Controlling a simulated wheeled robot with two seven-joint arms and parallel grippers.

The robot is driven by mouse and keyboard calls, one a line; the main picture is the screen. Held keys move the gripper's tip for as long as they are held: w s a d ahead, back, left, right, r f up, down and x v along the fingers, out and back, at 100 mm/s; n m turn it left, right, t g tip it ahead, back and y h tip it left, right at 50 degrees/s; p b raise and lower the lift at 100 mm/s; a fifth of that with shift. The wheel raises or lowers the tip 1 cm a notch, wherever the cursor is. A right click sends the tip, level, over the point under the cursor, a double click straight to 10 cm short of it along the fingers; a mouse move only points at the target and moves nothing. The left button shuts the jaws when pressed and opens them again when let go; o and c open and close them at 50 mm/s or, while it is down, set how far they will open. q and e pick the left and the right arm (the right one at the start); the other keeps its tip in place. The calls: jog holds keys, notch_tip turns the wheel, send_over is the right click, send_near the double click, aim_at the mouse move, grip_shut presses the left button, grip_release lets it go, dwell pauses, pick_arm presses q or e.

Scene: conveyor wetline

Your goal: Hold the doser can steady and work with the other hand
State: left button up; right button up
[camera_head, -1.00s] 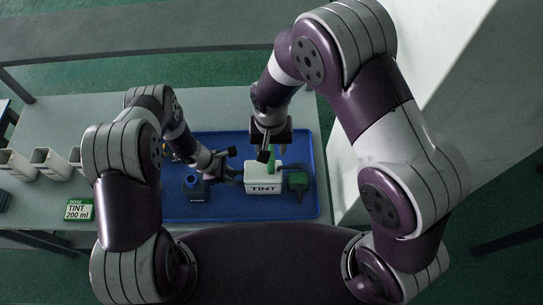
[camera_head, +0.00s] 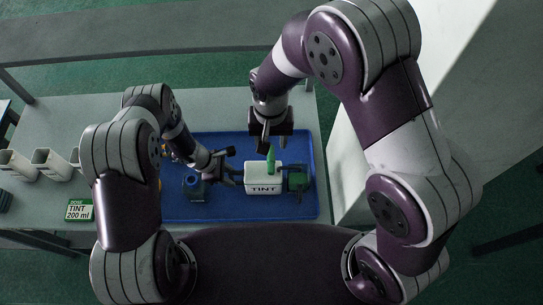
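The doser can (camera_head: 263,187) is a white box marked TINT, upright on the blue tray. A green upright part (camera_head: 271,159) stands on its top, and a dark green block (camera_head: 297,180) sits against its right side. My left gripper (camera_head: 236,177) reaches in from the left. Its fingers are close together at the can's left side and look shut on it there; the exact contact is too small to see. My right gripper (camera_head: 273,146) is above the can, just over the green part. Its two fingers look apart, with nothing seen between them.
A dark blue bottle or jar (camera_head: 194,188) stands on the blue tray (camera_head: 290,209) left of the can. Several white cups (camera_head: 48,163) line the table's left side. A green card reading DOSE TINT 200 ml (camera_head: 79,210) is in front of them. A pale wall or cabinet (camera_head: 345,185) bounds the right.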

pick_arm(q)
jog(key=p+v, duration=0.1)
jog(key=v, duration=0.6)
jog(key=shift+p, duration=0.3)
jog(key=shift+r, duration=0.15)
jog(key=o, duration=0.6)
jog(key=shift+c, duration=0.2)
jog(key=v, duration=1.2)
